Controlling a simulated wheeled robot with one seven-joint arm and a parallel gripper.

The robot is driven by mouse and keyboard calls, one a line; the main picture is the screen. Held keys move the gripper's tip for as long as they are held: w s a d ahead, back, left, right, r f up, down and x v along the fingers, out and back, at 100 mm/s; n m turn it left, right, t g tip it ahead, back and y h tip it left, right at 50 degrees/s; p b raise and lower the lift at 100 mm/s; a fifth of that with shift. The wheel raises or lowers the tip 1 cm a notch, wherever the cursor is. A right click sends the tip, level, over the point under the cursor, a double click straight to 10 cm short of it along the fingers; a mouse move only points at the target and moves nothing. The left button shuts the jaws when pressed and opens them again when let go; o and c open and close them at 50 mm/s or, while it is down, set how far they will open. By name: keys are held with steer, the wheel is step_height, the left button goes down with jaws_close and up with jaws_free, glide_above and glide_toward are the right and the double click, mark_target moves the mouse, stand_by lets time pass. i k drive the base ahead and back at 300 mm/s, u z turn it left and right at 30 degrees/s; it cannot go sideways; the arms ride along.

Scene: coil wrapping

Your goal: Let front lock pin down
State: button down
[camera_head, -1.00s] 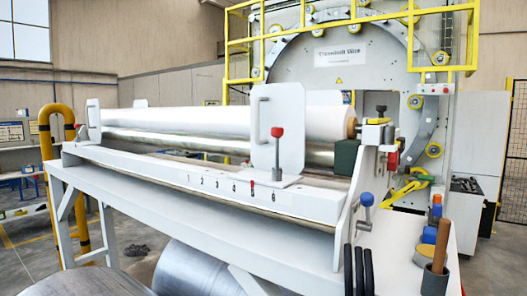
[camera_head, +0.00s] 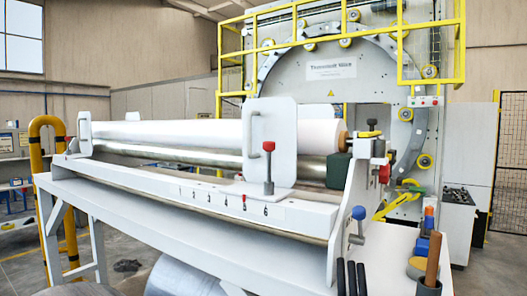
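A pin with a red knob (camera_head: 268,147) stands upright on the white rail, in front of a white upright plate (camera_head: 284,130) with a handle. Its grey shaft (camera_head: 268,172) shows below the knob, with its foot near the rail's top. A blue-knobbed lever (camera_head: 358,213) stands at the rail's right end. I cannot tell from the picture which of these is called the front lock pin. My gripper is not in view.
A white roll (camera_head: 190,133) lies behind the numbered rail (camera_head: 150,183). At lower right, a tool shelf (camera_head: 390,250) bears black handles (camera_head: 341,277) and a brown-handled tool (camera_head: 433,260). A yellow-railed ring machine (camera_head: 330,60) stands behind.

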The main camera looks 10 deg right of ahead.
mark_target(268, 147)
steer(key=u, duration=1.85)
steer(key=i, duration=0.35)
steer(key=u, duration=0.45)
